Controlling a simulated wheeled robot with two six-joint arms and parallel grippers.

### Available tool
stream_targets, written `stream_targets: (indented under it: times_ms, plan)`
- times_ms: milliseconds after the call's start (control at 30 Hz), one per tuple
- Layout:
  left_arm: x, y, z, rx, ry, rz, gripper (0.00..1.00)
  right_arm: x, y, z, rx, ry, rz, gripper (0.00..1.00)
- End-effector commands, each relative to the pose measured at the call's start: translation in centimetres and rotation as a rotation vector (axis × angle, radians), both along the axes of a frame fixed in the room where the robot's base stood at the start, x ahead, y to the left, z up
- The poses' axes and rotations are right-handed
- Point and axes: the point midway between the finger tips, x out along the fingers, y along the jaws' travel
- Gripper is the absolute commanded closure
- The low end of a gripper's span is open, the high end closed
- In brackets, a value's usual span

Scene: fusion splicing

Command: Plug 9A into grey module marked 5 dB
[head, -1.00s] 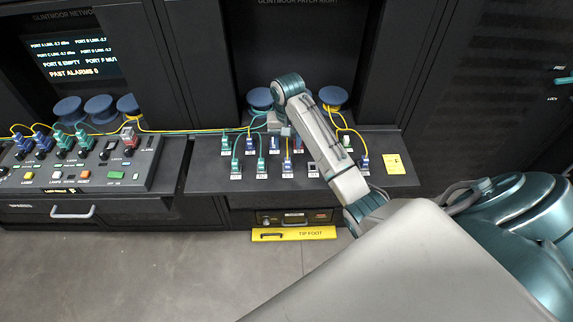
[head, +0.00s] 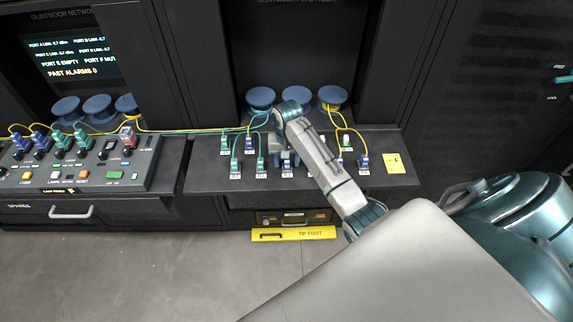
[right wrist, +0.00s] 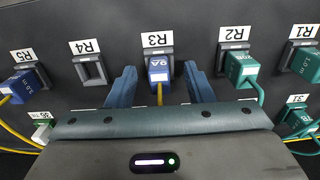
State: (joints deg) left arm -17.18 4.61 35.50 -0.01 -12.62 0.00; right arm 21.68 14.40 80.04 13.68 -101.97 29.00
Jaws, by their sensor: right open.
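Plug 9A (right wrist: 159,71) is blue, with a yellow cable, and sits in the socket labelled R3 in the right wrist view. It also shows in the head view (head: 287,164), partly behind my arm. My right gripper (right wrist: 158,82) is open, one finger on each side of plug 9A with small gaps; its fingers are not clear in the head view. A grey block (head: 108,148) stands on the left console among blue and green plugs; I cannot read a 5 dB mark on it. My left gripper is not in view.
Socket R4 (right wrist: 92,70) is empty. Teal plug R2 (right wrist: 241,68) and blue plug R5 (right wrist: 25,82) stand on either side. Several blue reels (head: 261,97) and yellow and green cables lie behind the plugs. A yellow bar (head: 293,234) is below.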

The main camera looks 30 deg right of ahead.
Motion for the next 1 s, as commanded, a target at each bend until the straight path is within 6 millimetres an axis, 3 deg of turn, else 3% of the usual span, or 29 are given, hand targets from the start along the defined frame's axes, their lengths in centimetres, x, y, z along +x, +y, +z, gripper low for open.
stream_targets:
  times_ms: [1000]
  plan:
    - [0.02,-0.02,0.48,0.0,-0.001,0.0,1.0,-0.04,0.01,-0.17,0.0,0.001,0.0,0.53]
